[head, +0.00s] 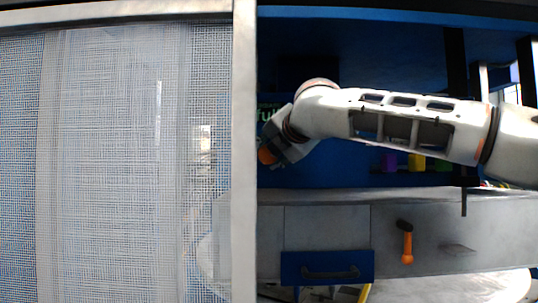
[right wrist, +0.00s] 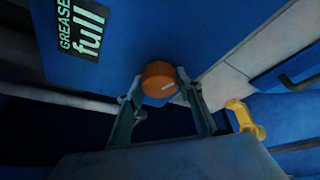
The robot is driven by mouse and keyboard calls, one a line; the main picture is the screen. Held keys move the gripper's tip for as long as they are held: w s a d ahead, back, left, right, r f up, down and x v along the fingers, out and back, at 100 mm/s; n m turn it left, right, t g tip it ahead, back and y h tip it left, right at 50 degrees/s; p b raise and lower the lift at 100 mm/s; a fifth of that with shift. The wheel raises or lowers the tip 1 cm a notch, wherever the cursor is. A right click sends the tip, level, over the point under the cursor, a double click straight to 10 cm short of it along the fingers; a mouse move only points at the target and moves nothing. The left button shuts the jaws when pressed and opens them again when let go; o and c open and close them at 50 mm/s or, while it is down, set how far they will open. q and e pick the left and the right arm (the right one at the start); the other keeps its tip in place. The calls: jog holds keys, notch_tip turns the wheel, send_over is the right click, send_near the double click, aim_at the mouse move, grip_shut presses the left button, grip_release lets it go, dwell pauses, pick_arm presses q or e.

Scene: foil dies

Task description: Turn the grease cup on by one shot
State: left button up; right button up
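The grease cup, a round orange-brown cap with a pale mark on its face, shows in the right wrist view (right wrist: 159,80) against a blue panel. In the head view the orange cap (head: 266,157) is partly hidden by the mesh door's frame and my gripper. My right gripper (head: 277,149) reaches it from the right. In the right wrist view its two fingers (right wrist: 160,84) lie on either side of the cap, with no clear gap, and look shut on it. A black label (right wrist: 82,30) reading "GREASE full" is beside the cup. My left gripper is not in view.
A mesh door (head: 120,160) with a pale frame (head: 244,150) fills the left half of the head view. Below my right arm are a grey front panel (head: 460,225), an orange-handled lever (head: 407,245) and a blue drawer front (head: 327,266) with a black handle.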

jog(key=shift+f+m, duration=0.1)
jog(key=shift+m, duration=0.2)
jog(key=shift+m+t+y+b, duration=0.35)
jog(key=shift+m+y, duration=0.25)
jog(key=shift+m, duration=0.2)
jog(key=shift+m+t+y+b, duration=0.35)
jog(key=shift+m+y+b, duration=0.15)
jog(key=shift+m, duration=1.1)
jog(key=shift+t, duration=0.3)
jog(key=o, duration=1.1)
